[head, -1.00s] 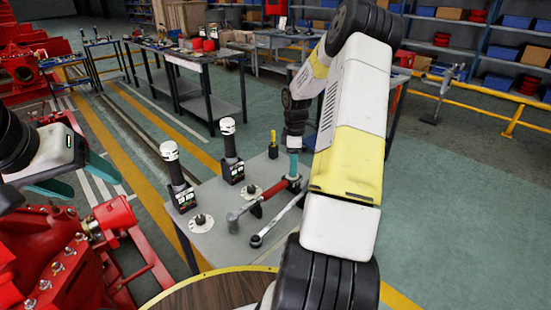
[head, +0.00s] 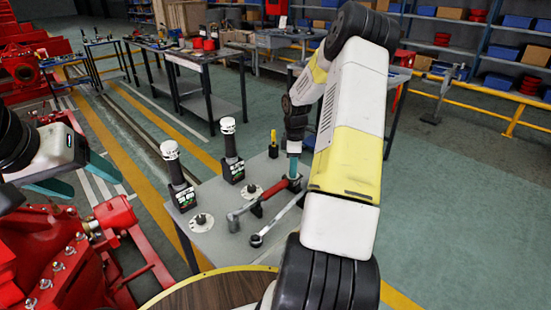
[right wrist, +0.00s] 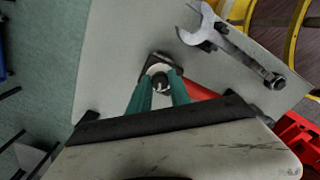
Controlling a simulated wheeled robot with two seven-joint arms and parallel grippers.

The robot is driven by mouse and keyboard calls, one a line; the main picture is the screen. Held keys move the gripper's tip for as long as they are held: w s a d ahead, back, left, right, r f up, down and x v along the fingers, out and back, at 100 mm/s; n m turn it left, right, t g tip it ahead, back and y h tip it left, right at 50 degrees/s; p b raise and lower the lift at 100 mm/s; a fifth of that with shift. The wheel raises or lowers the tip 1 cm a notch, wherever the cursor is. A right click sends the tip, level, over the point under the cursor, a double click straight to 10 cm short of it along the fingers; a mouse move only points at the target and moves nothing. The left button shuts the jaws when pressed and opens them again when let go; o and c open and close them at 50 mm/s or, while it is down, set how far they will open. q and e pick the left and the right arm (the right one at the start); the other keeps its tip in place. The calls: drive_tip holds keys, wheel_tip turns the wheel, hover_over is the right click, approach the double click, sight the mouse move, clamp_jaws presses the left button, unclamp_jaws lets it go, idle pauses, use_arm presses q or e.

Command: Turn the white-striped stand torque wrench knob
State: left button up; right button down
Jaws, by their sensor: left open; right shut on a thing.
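A torque wrench with a red handle (head: 275,190) lies on the grey table, a dark stand piece at its far end. In the right wrist view, a knob with a pale ring and dark centre (right wrist: 160,81) sits at that end, beside the red part (right wrist: 200,91). My right gripper (head: 293,178) points down there; its teal fingers (right wrist: 160,88) are shut on the knob, one on each side. I cannot make out white stripes on the stand. My left gripper (head: 92,182) is open and empty at the left, well apart from the table.
A grey open-ended wrench (head: 276,222) lies on the table (head: 223,246) beside the red handle. Two black devices with white tops (head: 181,180) (head: 231,150) and a dial disc (head: 201,222) stand left of it. Red machinery (head: 75,260) fills the lower left.

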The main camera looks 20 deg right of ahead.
drive_tip(key=shift+m, duration=3.3)
drive_tip(key=c, duration=1.2)
unclamp_jaws()
drive_tip(key=shift+r, duration=0.1)
wheel_tip(320, 180, up, 8)
drive_tip(key=shift+f, duration=0.2)
drive_tip(key=shift+a, duration=0.1)
